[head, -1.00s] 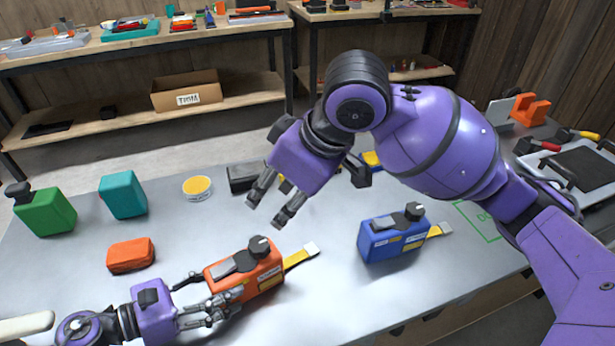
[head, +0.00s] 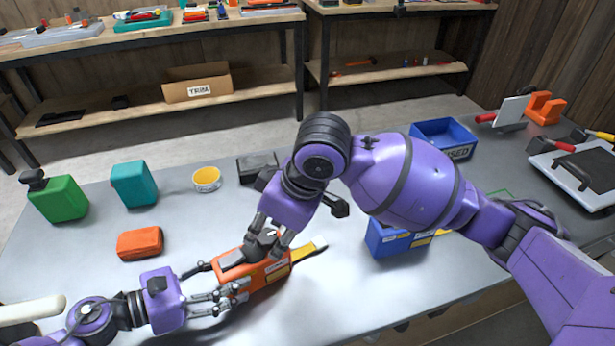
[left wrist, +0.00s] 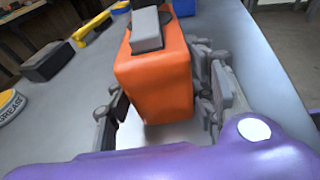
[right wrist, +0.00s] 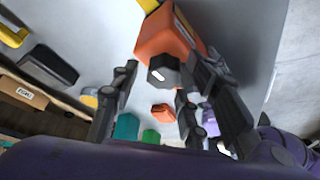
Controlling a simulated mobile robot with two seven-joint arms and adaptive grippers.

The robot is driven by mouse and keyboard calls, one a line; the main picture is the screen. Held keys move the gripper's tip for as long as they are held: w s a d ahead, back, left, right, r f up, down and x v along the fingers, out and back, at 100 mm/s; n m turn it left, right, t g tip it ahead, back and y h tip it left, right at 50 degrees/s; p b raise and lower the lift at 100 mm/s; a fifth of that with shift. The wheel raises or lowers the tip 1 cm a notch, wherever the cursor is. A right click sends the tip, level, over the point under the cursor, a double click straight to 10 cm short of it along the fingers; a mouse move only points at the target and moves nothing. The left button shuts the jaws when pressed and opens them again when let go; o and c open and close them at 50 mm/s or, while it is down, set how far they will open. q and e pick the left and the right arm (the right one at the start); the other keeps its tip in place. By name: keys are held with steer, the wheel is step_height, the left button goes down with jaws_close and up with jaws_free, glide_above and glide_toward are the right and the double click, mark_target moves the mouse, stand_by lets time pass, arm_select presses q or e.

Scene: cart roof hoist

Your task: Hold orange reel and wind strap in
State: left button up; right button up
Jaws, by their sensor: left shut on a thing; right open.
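The orange reel (head: 268,272) sits on the table, its yellow strap (head: 304,252) sticking out to the right. My left gripper (head: 222,282) is shut on the reel's body from the left; the left wrist view shows its fingers on both sides of the orange case (left wrist: 155,85). My right gripper (head: 265,247) is open just above the reel. In the right wrist view, the reel's dark knob (right wrist: 163,72) lies between the open fingers; I cannot tell whether they touch it. In the head view the right fingers hide the knob.
A blue bin (head: 445,134) is further back. An orange pouch (head: 140,243), green bottle (head: 62,200), teal block (head: 134,184), yellow-topped tin (head: 207,179) and black box (head: 255,167) stand to the left and behind.

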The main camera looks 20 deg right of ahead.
steer(key=shift+w+a+f, duration=0.1)
steer(key=shift+w, duration=0.05)
steer(key=c, duration=1.1)
steer(key=shift+o, duration=0.2)
